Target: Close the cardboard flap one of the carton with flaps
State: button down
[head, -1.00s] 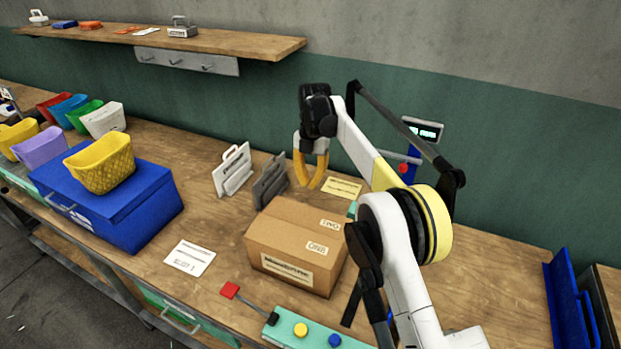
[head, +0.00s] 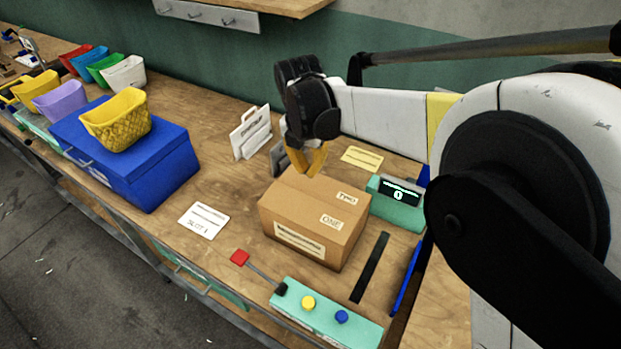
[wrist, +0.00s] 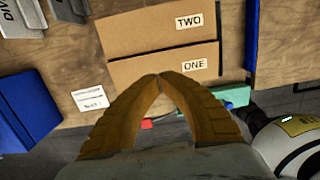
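The brown cardboard carton (head: 305,233) stands on the workbench in the middle of the head view. Its top shows two flaps, labelled ONE and TWO. In the wrist view, flap one (wrist: 150,65) lies nearer my fingers and flap two (wrist: 140,33) lies beyond it, with a dark line between them. Both look about flat in the head view; I cannot tell if either is slightly raised. My gripper (wrist: 159,77), with orange fingers, has its fingertips together with nothing between them. In the head view it also shows at the carton's back edge (head: 312,172), pointing down, apparently just above it.
A teal control box (head: 325,318) with yellow and blue buttons stands in front of the carton. A teal display unit (head: 397,209) is behind right. A blue box (head: 130,165) with a yellow basket (head: 117,120) is left. Bench left of the carton is mostly clear.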

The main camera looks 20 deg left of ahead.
aim_at(311, 202)
jog(key=f+b, duration=0.1)
jog(key=f, duration=0.3)
jog(key=w+f, duration=0.1)
jog(key=f, duration=0.3)
jog(key=f+b, duration=0.1)
jog(key=f, duration=0.3)
jog(key=shift+w+f+b, duration=0.2)
jog(key=shift+f+b, duration=0.15)
jog(key=shift+f, duration=0.1)
jog(key=shift+w+d+f+b, duration=0.1)
jog(key=shift+w+f+b, duration=0.05)
jog(key=shift+f+b, duration=0.75)
jog(key=shift+r, duration=0.1)
jog(key=shift+p, duration=0.3)
